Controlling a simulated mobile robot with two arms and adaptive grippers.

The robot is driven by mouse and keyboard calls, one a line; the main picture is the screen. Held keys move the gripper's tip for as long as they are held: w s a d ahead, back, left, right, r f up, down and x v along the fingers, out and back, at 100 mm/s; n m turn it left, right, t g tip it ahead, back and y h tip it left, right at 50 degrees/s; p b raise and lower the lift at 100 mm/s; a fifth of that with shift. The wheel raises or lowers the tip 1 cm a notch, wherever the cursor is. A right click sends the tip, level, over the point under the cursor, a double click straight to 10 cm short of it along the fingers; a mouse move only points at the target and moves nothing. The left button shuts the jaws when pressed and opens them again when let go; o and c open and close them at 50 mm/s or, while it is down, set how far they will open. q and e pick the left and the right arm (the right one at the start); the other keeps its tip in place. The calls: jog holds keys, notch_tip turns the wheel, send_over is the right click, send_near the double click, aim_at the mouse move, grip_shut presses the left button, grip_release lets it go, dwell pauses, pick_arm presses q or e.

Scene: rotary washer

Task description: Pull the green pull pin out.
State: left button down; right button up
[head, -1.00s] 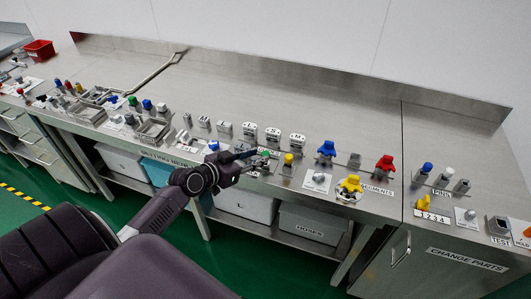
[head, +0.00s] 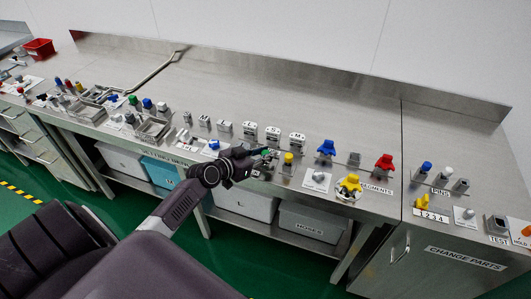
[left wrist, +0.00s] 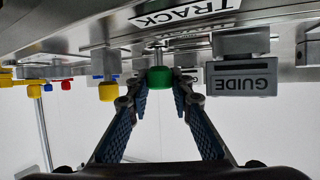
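The green pull pin's knob (left wrist: 159,78) is in the middle of the left wrist view, on a short grey stem below the TRACK label. My left gripper (left wrist: 159,88) has its two blue-padded fingers on either side of the knob, with a small gap showing on each side. It looks open and apart from the knob. In the head view, my left gripper (head: 264,156) is at the green pin on the bench, and its fingers hide most of the pin. My right gripper is not in view.
A yellow knob (left wrist: 108,90) stands close beside the green one. A grey GUIDE block (left wrist: 241,78) is on the other side. In the head view, blue (head: 326,148) and red (head: 384,163) knobs stand to the right. The bench back (head: 300,95) is clear.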

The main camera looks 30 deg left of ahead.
pick_arm(q)
notch_tip(320, 180, up, 2)
jog(key=shift+r+p, duration=0.15)
jog(key=shift+p, duration=0.55)
jog(key=c, duration=2)
grip_release()
jog(key=shift+s, duration=0.1)
jog(key=v, duration=1.2)
jog(key=shift+a, duration=0.1)
